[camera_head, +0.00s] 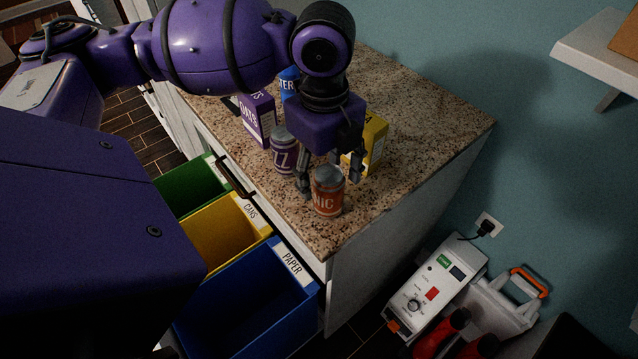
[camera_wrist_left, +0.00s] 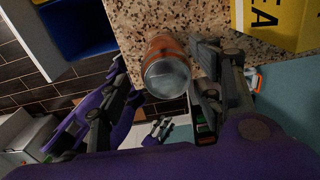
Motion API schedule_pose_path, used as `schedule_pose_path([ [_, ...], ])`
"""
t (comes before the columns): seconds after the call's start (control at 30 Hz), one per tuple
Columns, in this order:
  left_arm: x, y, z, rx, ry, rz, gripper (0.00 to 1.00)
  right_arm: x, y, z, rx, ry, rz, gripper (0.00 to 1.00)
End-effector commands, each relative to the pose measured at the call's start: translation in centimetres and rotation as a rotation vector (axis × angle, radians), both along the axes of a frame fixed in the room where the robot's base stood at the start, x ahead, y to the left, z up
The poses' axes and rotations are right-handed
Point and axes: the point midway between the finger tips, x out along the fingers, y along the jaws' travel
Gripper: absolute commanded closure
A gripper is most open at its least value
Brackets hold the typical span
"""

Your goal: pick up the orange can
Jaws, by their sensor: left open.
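The orange can (camera_head: 328,194) stands upright near the front corner of the speckled granite counter (camera_head: 432,130). My left gripper (camera_head: 331,172) is open, pointing down just above and behind the can, with one finger on each side. In the left wrist view the can (camera_wrist_left: 165,68) shows its grey metal top between the spread fingers (camera_wrist_left: 158,84). It looks closer to the right-hand finger there; I cannot tell whether that finger touches it. My right gripper is in neither view.
A purple can (camera_head: 284,152), a purple oats box (camera_head: 258,118), a blue container (camera_head: 289,82) and a yellow box (camera_head: 375,142) stand close around the gripper. Below the counter's front edge are open green (camera_head: 190,187), yellow (camera_head: 222,237) and blue (camera_head: 245,300) bins.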

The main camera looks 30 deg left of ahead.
Motion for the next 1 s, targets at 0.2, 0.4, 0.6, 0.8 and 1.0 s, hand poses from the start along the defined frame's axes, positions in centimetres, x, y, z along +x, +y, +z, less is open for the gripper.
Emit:
schedule_pose_path([
  [0.2,-0.2,0.7,-1.1,0.028,0.013,-0.02,0.4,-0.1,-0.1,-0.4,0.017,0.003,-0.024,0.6],
  [0.4,0.0,0.3,-3.5,0.026,0.012,-0.019,0.4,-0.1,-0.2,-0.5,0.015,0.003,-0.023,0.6],
  [0.6,0.3,0.0,-6.4,0.025,0.011,-0.019,0.4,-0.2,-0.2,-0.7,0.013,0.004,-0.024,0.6],
  [0.8,0.4,0.0,-7.4,0.026,0.005,-0.019,0.4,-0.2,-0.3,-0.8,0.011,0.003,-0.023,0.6],
  [1.0,0.4,0.0,-7.3,0.025,0.004,-0.019,0.45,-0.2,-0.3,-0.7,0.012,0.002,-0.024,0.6],
])
